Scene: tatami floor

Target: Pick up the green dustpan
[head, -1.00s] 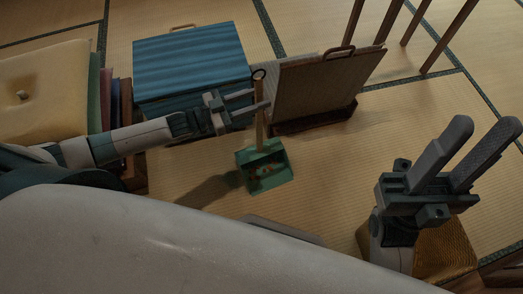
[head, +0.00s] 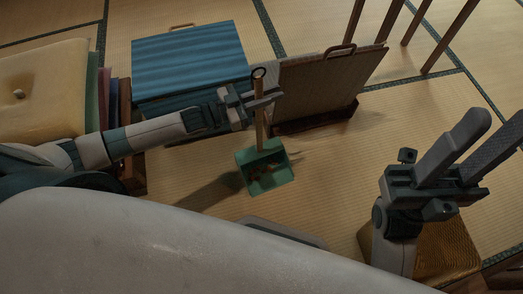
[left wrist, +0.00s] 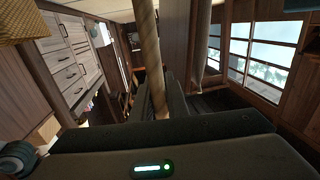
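The green dustpan (head: 266,184) stands on the tatami in the middle of the head view, with brownish bits in its pan. Its upright wooden handle (head: 260,128) ends in a dark ring at the top. My left gripper (head: 268,98) is at the upper handle, its fingers reaching around it just below the ring. In the left wrist view the handle (left wrist: 147,40) runs down between the fingers (left wrist: 163,98). Whether they press on it cannot be told. My right gripper (head: 498,135) is open and empty at the right, well away from the dustpan.
A blue-topped chest (head: 185,60) stands behind my left forearm. A brown upright board (head: 325,85) with a handle stands close right of the dustpan handle. A yellow cushion (head: 40,95) and books lie at left. Tatami right of the dustpan is clear.

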